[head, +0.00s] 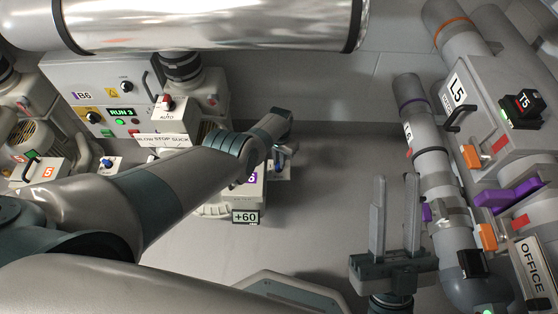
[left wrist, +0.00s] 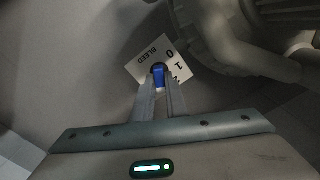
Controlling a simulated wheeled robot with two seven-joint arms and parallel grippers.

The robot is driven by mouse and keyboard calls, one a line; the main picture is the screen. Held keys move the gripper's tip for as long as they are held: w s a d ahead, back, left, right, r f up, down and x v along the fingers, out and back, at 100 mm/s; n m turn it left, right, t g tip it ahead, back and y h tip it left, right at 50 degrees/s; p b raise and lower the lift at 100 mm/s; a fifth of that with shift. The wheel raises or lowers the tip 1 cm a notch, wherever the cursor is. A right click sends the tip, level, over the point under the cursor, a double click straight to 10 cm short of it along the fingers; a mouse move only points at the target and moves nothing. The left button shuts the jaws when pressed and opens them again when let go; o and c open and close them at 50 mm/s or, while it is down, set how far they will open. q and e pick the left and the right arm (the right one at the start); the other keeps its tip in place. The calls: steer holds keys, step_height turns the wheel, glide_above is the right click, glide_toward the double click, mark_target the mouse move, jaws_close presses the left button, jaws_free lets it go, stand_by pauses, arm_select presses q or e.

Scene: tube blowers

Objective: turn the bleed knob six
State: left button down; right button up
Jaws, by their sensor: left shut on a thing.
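The blue bleed knob (left wrist: 159,72) shows in the left wrist view, in front of a white plate (left wrist: 176,56) marked BLEED, 0 and 1. My left gripper (left wrist: 159,84) is shut on the knob, one finger at each side. The fingers and knob hide part of the plate. In the head view my left gripper (head: 281,149) is beside the unit with the purple 6 label (head: 252,178); my arm hides much of that unit. My right gripper (head: 395,215) is open and empty, its two fingers pointing up, apart from everything.
A +60 display (head: 245,217) is on unit six's near side. A RUN 3 panel (head: 122,113) and a blower lever marked AUTO (head: 167,101) stand at the left. Grey pipes (head: 429,165) and the L5 box (head: 490,110) fill the right. The middle wall is bare.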

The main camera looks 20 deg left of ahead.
arm_select(q)
steer(key=m, duration=0.4)
steer(key=shift+s+m, duration=0.1)
steer(key=shift+m, duration=0.2)
steer(key=shift+d+m, duration=0.1)
steer(key=shift+m, duration=1.4)
arm_select(e)
steer(key=shift+s+a+f, duration=0.1)
steer(key=shift+a+f, duration=0.05)
steer(key=shift+f, duration=0.2)
arm_select(q)
steer(key=c, duration=1.8)
jaws_free()
arm_select(e)
steer(key=shift+r, duration=0.15)
